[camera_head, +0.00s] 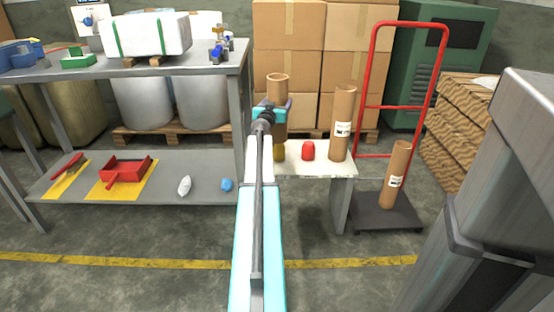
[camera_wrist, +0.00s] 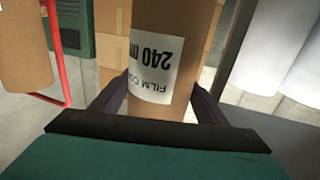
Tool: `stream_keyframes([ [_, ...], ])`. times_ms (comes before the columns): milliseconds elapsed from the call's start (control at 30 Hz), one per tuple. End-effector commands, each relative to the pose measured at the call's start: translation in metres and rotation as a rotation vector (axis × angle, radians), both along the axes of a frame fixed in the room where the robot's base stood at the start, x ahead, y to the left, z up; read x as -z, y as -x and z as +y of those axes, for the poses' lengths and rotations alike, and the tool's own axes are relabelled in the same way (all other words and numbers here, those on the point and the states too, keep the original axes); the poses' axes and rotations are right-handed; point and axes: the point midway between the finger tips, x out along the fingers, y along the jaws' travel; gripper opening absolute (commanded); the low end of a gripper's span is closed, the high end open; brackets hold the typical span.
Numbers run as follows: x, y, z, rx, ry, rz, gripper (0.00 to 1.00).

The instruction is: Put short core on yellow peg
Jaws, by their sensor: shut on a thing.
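My gripper (camera_head: 273,110) is shut on a short brown cardboard core (camera_head: 278,88), held upright above the white table (camera_head: 325,170). In the wrist view the core (camera_wrist: 195,25) stands between the two dark fingers (camera_wrist: 160,98), its white label reading 240 mm upside down. The yellow peg (camera_head: 279,154) stands on the table below the held core, partly hidden by my arm. I cannot tell whether the core is exactly over it. The core's lower end is partly hidden by my gripper.
A red peg (camera_head: 308,151) and a taller core (camera_head: 343,118) stand to the right on the table. Another core (camera_head: 396,178) stands on a red-handled cart (camera_head: 372,217). Stacked boxes (camera_head: 350,35) are behind. A grey workbench (camera_head: 190,72) is at left.

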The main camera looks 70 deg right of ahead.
Motion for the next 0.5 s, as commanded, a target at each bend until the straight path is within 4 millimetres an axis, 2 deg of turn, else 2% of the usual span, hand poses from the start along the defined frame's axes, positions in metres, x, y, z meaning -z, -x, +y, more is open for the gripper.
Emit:
stream_keyframes([
  [267, 0.0, 0.008, -0.004, 0.008, 0.0, 0.0, 0.42],
  [500, 0.013, 0.011, -0.005, 0.011, 0.0, 0.001, 0.42],
])
